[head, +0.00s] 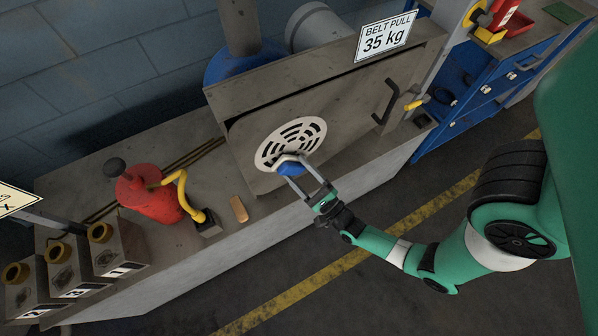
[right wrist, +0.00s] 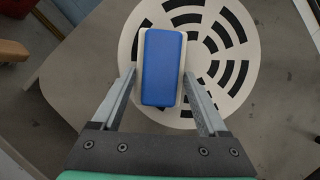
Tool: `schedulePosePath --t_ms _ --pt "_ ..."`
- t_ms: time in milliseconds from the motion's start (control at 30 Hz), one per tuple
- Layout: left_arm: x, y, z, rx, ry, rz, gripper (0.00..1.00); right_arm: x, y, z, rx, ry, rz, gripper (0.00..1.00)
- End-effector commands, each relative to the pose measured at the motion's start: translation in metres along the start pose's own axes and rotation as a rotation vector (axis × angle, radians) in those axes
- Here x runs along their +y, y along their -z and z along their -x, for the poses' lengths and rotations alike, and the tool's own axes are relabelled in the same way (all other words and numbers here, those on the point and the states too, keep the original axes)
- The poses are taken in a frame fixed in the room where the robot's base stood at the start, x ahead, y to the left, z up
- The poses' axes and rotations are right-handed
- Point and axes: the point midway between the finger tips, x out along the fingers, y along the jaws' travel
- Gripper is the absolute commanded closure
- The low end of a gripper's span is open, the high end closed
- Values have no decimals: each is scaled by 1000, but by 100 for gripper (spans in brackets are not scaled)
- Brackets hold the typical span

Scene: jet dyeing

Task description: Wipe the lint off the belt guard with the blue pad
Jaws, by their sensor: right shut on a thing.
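The belt guard (head: 285,105) is a grey metal cover with a round pale slotted vent (head: 291,137) on its face. My right gripper (head: 296,172) is shut on the blue pad (head: 290,169) in front of the lower part of the vent. In the right wrist view the pad (right wrist: 163,67) has a pale backing and sits between the two fingers, over the left part of the vent (right wrist: 222,50). I cannot tell whether the pad touches the vent. A few small dark specks show on the guard face (right wrist: 75,90); lint is not clear. My left gripper is not in view.
A red can (head: 150,195) with a yellow hose stands on the bench left of the guard. A tan block (head: 239,209) lies on the bench near it. Numbered boxes (head: 118,250) stand at the far left. A handle (head: 386,101) sticks out on the guard's right.

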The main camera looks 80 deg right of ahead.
Motion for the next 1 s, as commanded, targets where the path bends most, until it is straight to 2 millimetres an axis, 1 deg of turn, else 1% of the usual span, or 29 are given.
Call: schedulePosePath --t_ms 700,933,1000 --pt "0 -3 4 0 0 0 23 -1 6 -12 1 0 0 68" --pt "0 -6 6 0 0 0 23 -15 20 -5 6 5 4 68" --pt "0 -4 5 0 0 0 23 -22 23 -4 6 8 5 68"
